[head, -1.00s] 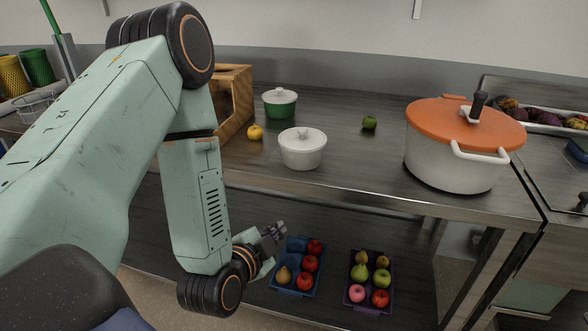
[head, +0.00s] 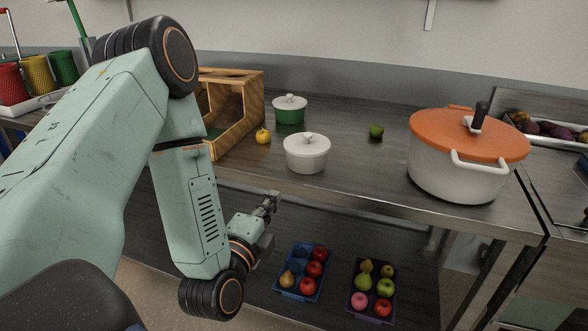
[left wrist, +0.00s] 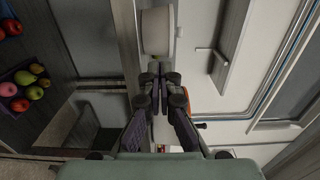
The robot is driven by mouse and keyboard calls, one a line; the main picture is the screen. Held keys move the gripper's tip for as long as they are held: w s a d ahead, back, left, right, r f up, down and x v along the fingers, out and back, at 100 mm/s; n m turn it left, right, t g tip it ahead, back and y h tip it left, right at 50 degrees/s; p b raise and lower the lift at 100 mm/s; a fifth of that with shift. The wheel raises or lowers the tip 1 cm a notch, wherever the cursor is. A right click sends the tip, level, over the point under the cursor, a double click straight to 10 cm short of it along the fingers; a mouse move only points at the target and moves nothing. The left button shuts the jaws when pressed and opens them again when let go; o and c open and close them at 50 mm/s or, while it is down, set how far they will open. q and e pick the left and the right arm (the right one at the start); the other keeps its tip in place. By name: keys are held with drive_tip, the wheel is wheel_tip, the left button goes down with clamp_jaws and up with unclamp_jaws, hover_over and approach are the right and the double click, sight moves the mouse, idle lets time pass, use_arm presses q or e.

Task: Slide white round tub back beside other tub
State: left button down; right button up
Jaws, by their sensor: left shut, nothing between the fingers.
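The white round tub (head: 306,155) with a white lid stands upright near the front edge of the counter (head: 360,160). The other tub (head: 289,110), green with a white lid, stands behind it and slightly left, apart from it. My left gripper (head: 272,198) is shut and empty, in front of the counter edge and below and left of the white tub, not touching it. In the left wrist view the shut fingers (left wrist: 154,72) point toward the white tub (left wrist: 157,30), which shows at the top. My right gripper is not in view.
A yellow fruit (head: 263,136) lies left of the white tub, near a wooden box (head: 240,110). A green fruit (head: 376,131) and a large orange-lidded pot (head: 455,170) stand to the right. Fruit trays (head: 300,272) sit on the lower shelf.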

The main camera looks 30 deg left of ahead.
sight(299, 162)
use_arm(q)
drive_tip(key=x, duration=0.4)
drive_tip(key=b+x, duration=0.1)
drive_tip(key=x, duration=0.3)
drive_tip(key=b+x, duration=0.1)
drive_tip(key=x, duration=0.3)
drive_tip(key=shift+w+d+r, duration=0.15)
drive_tip(key=shift+w, duration=0.6)
drive_tip(key=shift+x, duration=1.95)
drive_tip(key=shift+s, duration=0.1)
